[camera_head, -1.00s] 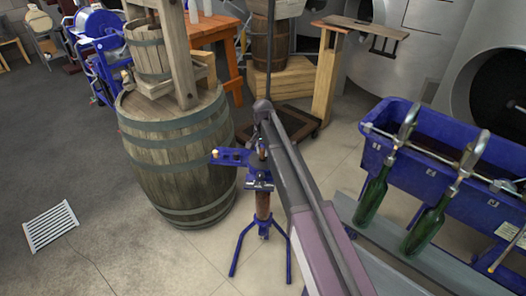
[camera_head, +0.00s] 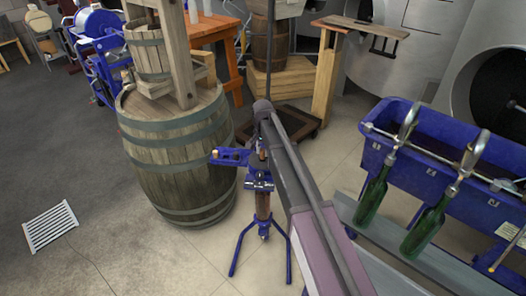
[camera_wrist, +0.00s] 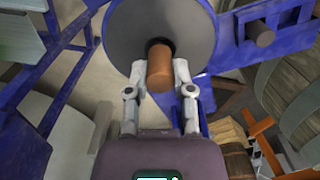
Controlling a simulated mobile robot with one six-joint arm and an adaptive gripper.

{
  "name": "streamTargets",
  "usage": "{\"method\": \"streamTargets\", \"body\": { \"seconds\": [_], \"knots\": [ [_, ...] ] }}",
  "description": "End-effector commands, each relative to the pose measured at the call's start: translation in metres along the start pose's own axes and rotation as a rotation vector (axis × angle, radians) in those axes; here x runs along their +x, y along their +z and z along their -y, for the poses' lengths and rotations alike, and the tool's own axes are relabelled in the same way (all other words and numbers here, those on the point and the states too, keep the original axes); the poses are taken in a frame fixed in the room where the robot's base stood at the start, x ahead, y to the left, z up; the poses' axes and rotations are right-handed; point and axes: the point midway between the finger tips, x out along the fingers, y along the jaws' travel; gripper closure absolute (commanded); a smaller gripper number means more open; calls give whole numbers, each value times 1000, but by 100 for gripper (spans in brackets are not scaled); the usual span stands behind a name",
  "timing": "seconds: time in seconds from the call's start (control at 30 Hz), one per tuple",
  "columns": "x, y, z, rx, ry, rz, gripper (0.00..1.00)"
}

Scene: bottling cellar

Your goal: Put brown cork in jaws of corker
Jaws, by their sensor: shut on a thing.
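In the wrist view my gripper (camera_wrist: 160,84) is shut on a brown cork (camera_wrist: 160,68), a short cylinder between the two fingertips. The cork is in front of the dark opening in a round grey plate of the blue corker (camera_wrist: 201,30). I cannot tell whether it is inside the opening or just short of it. In the head view the blue corker (camera_head: 258,186) stands on splayed legs on the floor. My arm covers part of its top and hides most of my gripper there.
Another cork-like cylinder (camera_wrist: 260,32) sits on a blue bracket beside the plate. A large wooden barrel (camera_head: 178,155) stands close left of the corker. A blue filler trough (camera_head: 445,165) with green bottles (camera_head: 372,200) is to the right.

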Motion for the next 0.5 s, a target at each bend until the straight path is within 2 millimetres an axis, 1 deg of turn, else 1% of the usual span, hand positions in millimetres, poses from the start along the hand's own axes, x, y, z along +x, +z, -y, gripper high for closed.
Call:
{"method": "streamTargets", "body": {
  "seconds": [0.5],
  "knots": [
    [8,0,0,0,0,0,83]
  ]
}}
